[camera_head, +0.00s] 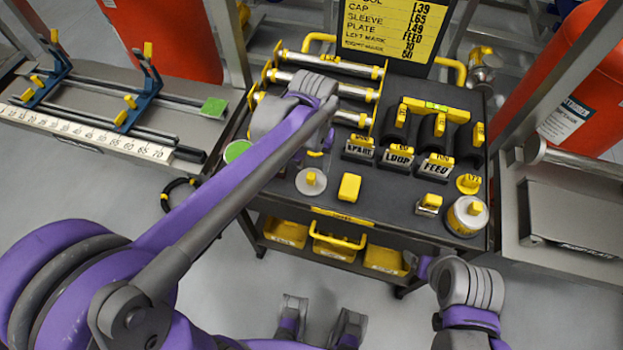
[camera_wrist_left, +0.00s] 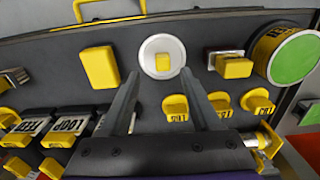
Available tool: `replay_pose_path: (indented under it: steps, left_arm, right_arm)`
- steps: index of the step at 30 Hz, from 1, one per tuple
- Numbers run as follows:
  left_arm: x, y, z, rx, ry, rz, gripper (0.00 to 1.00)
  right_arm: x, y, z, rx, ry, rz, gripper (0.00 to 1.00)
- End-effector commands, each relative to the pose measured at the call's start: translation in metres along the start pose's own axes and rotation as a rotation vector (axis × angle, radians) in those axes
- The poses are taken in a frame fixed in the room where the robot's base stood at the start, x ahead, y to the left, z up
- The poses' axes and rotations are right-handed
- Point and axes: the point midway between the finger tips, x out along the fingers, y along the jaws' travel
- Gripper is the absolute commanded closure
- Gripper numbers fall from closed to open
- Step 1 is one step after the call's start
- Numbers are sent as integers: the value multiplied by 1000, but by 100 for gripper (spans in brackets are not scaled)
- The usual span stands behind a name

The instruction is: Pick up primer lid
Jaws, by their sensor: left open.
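The primer lid looks to be the round pale disc with a square yellow knob (camera_head: 311,182), lying flat near the front left of the dark cart top. In the left wrist view the lid (camera_wrist_left: 148,65) is just beyond my open fingers. My left gripper (camera_wrist_left: 160,75) is open and empty, its two fingertips to either side of the lid's near edge, with the knob ahead between their lines. In the head view its jaws are mostly hidden behind my arm. My right arm shows at the lower right; its jaws cannot be made out.
A yellow block (camera_head: 349,187) lies close beside the lid. Label blocks such as LOOP (camera_head: 398,158) stand behind it. A green-topped can (camera_wrist_left: 294,55) is at the cart's left edge. A can (camera_head: 467,217) stands at the front right. A yellow handle (camera_head: 340,241) is at the front.

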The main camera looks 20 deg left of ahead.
Motion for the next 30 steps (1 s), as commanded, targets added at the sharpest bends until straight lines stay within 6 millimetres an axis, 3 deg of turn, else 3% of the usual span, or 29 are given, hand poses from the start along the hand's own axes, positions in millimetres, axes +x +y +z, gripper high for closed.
replay_pose_path:
  steps: [10,20,30]
  left_arm:
    - [46,-5,-1,0,0,0,36]
    - [52,-5,0,0,1,0,38]
    - [51,-4,0,0,0,0,99]
  right_arm:
    - [4,0,2,0,-2,0,21]
    - [4,0,3,0,-2,0,21]
    - [4,0,3,0,-2,0,21]
